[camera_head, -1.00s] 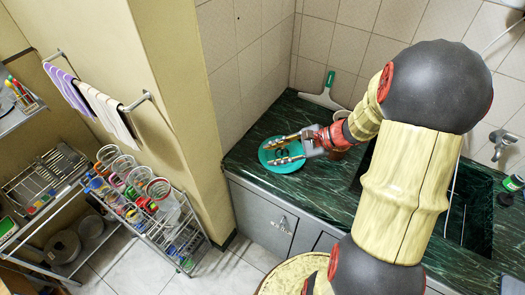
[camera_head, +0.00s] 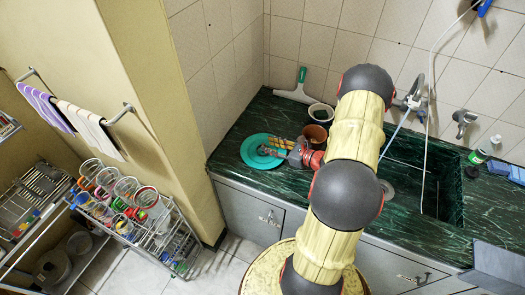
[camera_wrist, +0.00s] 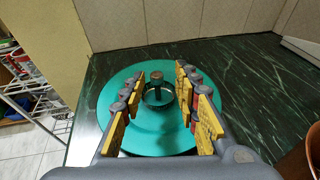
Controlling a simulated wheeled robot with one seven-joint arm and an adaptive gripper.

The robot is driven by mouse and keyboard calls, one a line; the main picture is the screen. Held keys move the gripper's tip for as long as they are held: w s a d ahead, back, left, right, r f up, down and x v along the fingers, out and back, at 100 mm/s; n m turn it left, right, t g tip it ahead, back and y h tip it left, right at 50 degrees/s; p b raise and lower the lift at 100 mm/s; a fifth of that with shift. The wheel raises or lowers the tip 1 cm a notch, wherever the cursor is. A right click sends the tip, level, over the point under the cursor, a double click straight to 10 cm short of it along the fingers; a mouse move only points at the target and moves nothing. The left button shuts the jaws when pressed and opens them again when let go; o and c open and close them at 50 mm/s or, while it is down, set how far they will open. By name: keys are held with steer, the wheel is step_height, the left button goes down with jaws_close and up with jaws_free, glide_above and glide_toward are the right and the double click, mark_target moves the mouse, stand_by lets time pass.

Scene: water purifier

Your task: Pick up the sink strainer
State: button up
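The sink strainer seems to be the small dark round basket with a knob (camera_wrist: 157,94) on a teal plate (camera_wrist: 118,110) in the wrist view. The plate lies on the green marble counter, and it also shows in the head view (camera_head: 251,155). My gripper (camera_wrist: 161,78) is open, with its yellow-padded fingers apart on the left and right of the strainer. The fingers are over the plate; I see no contact with the strainer. In the head view my gripper (camera_head: 268,147) reaches over the plate from the right, and the strainer is not clear there.
A brown pot (camera_head: 319,114) and a pale-rimmed bowl (camera_head: 320,110) stand right of the plate. A grey round disc (camera_head: 387,190) shows beside my arm near the sink (camera_head: 442,195). A cup rack (camera_head: 150,228) stands on the floor at left.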

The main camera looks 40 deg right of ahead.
mark_target(264, 145)
steer(key=x, duration=0.4)
steer(key=shift+s+a+f+b, duration=0.1)
steer(key=shift+a+f+b, duration=0.05)
steer(key=shift+a+b, duration=0.15)
steer(key=shift+c, duration=0.8)
jaws_close()
